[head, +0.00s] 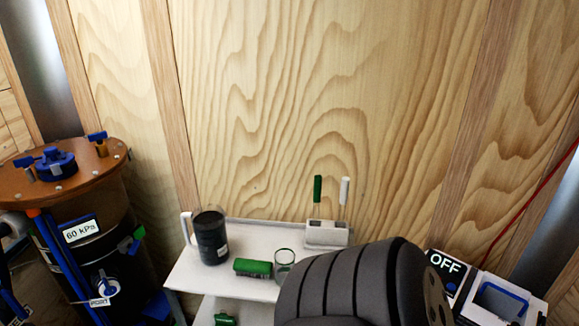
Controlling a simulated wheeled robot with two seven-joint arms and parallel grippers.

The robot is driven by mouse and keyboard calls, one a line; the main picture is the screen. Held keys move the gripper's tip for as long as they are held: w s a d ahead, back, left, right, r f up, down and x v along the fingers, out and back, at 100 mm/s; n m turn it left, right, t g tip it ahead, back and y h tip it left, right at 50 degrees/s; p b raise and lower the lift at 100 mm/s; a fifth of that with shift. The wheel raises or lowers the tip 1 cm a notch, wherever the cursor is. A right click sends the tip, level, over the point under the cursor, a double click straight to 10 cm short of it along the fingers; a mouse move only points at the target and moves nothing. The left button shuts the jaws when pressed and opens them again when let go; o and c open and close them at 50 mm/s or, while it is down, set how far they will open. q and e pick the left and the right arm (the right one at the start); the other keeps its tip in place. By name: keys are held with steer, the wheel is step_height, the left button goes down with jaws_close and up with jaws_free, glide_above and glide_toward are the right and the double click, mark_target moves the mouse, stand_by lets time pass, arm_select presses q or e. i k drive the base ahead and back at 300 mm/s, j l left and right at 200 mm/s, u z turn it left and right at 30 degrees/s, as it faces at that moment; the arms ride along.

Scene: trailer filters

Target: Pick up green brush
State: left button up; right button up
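A green-handled item (317,189) stands upright in a white holder (326,235) at the back of the white shelf, beside a white-handled one (344,190). Their lower ends are hidden in the holder, so I cannot tell whether the green one is a brush. A short green block-like object (252,268), possibly a brush, lies on the shelf in front of the holder and to its left. Another green object (224,320) shows partly on a lower level. Neither of my grippers shows in the head view.
A dark-filled jug (211,238) and a small clear glass (284,264) stand on the white shelf (190,273). My dark arm link covers its front right. A brown-lidded tank (72,163) stands left. An "OFF" box (444,268) is at right. A wooden wall is behind.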

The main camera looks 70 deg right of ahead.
mark_target(244, 265)
steer(key=z, duration=1.9)
steer(key=u, duration=2.8)
steer(key=z, duration=2.8)
